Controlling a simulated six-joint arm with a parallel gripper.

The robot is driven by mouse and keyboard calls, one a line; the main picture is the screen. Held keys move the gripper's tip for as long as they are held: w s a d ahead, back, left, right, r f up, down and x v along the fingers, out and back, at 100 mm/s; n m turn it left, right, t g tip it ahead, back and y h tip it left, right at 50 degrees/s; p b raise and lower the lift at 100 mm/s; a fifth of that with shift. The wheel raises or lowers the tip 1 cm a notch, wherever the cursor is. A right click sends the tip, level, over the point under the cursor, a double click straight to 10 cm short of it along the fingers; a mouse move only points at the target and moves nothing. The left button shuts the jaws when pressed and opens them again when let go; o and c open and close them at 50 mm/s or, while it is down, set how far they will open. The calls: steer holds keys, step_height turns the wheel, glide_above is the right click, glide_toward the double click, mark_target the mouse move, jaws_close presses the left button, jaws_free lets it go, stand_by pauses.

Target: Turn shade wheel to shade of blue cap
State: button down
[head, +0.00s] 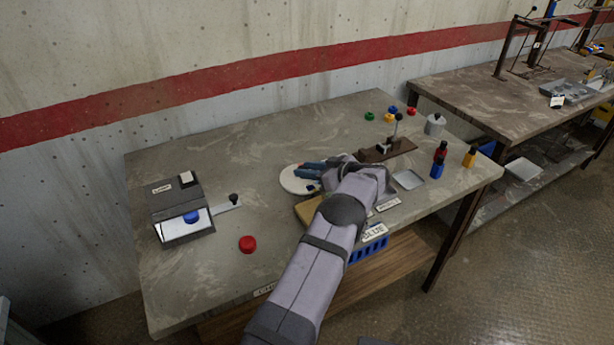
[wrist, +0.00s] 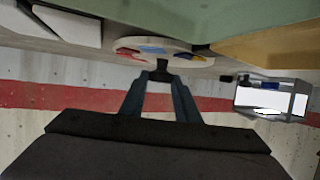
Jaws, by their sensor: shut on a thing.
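The shade wheel (head: 290,184) is a pale disc on the table, left of my gripper. In the wrist view the wheel (wrist: 190,46) shows red and blue patches. My gripper (head: 311,177) reaches over the wheel from the right, and its dark blue fingers hide part of it. In the wrist view my gripper (wrist: 160,74) is shut on a small dark knob (wrist: 160,64) at the wheel. The blue cap (head: 190,217) sits in the lit opening of a grey box (head: 178,197) at the left; it also shows in the wrist view (wrist: 269,87).
A red cap (head: 247,244) lies before the box, near its black-knobbed slide (head: 228,204). Several caps lie at the back. The table's back left is clear.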

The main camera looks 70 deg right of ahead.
steer(key=shift+d+r+n+y+b, duration=0.15)
steer(key=shift+n+y+b, duration=0.25)
steer(key=shift+b, duration=0.4)
steer(key=c, duration=1.3)
jaws_free()
steer(key=shift+c, duration=0.2)
steer(key=shift+s, duration=0.25)
steer(key=shift+b+v, duration=0.9)
steer(key=shift+v, duration=2.5)
